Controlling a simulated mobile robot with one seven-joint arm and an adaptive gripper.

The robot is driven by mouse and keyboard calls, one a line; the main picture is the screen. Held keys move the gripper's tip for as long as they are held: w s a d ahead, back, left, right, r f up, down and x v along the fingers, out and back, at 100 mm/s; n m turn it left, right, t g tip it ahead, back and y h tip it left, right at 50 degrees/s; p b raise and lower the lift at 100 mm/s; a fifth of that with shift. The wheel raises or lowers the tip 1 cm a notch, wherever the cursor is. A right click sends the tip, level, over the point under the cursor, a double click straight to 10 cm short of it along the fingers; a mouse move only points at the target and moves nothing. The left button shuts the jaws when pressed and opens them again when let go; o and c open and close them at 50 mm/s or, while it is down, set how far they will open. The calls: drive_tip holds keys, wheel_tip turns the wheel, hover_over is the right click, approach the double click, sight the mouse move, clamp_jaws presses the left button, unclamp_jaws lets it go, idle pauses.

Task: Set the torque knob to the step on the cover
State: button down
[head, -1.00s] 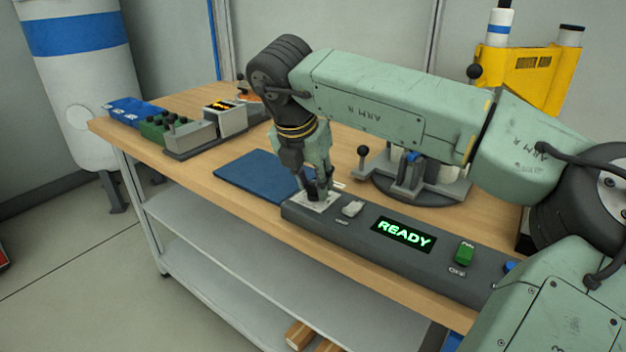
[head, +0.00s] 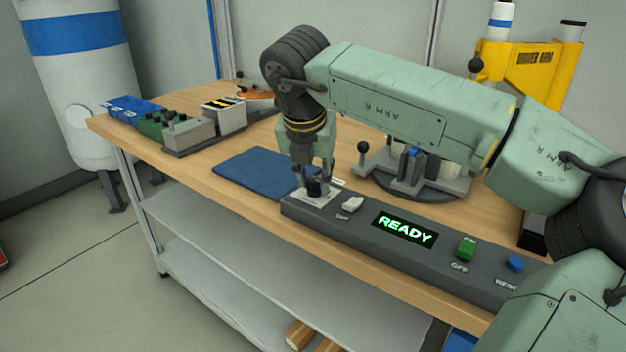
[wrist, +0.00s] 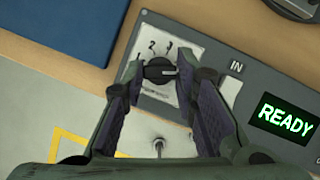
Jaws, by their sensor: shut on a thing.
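The torque knob (wrist: 159,71) is black, with a pale pointer mark toward the right of the wrist view. It sits on a light dial plate (wrist: 181,55) with printed numbers; a 2 and probably a 3 show, and the fingers hide others. In the head view the plate (head: 327,201) is at the left end of the dark control console (head: 364,235). My gripper (wrist: 163,75) is shut on the knob, one finger on each side; in the head view my gripper (head: 314,183) points down onto it. I cannot make out the cover or a step mark on it.
A green READY display (head: 404,230), a pale switch (head: 352,204), a green switch (head: 466,248) and a blue button (head: 515,263) are on the console. A blue mat (head: 255,170) lies to the left. A clamp fixture (head: 400,180) stands behind.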

drive_tip(key=n+y+b, duration=0.1)
drive_tip(key=n, duration=0.2)
drive_tip(key=shift+d+n, duration=0.1)
drive_tip(key=shift+n, duration=0.3)
drive_tip(key=n+y, duration=0.1)
drive_tip(key=n, duration=0.1)
drive_tip(key=shift+d+n, duration=0.1)
drive_tip(key=shift+n, duration=0.2)
drive_tip(key=n+y+p, duration=0.1)
drive_tip(key=n, duration=0.2)
drive_tip(key=shift+w+d+r+n+y, duration=0.1)
drive_tip(key=shift+n+y, duration=0.2)
drive_tip(key=shift+y, duration=0.1)
drive_tip(key=shift+n+g+y+p, duration=0.4)
drive_tip(key=shift+n+g+p, duration=0.3)
drive_tip(key=shift+n, duration=0.9)
drive_tip(key=c, duration=1.3)
unclamp_jaws()
drive_tip(key=shift+d, duration=0.1)
drive_tip(key=v, duration=1.2)
drive_tip(key=shift+w, duration=0.15)
